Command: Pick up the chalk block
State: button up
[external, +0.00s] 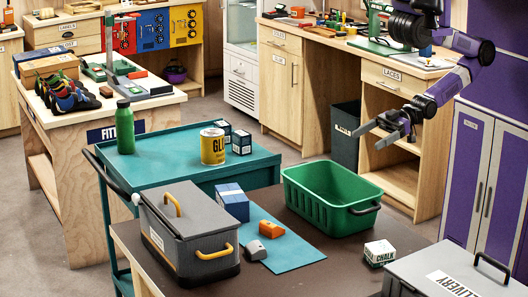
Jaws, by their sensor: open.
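The chalk block (379,253) is a small white box with dark green sides and "CHALK" printed on it. It sits on the brown bench top, right of the green bin and close to the grey delivery box. My gripper (366,137) is up at the right, above and behind the green bin, well clear of the chalk block. Its fingers point left and are apart, with nothing between them. The purple arm reaches in from the upper right.
A green bin (300,205) stands empty behind the chalk block. A grey delivery box (415,268) is at its right front. A grey toolbox (180,245), a blue box (232,203), and orange (271,229) and grey (255,250) pieces lie to the left. Bare bench lies left of the chalk.

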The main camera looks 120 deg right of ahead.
jog(key=shift+c, duration=0.8)
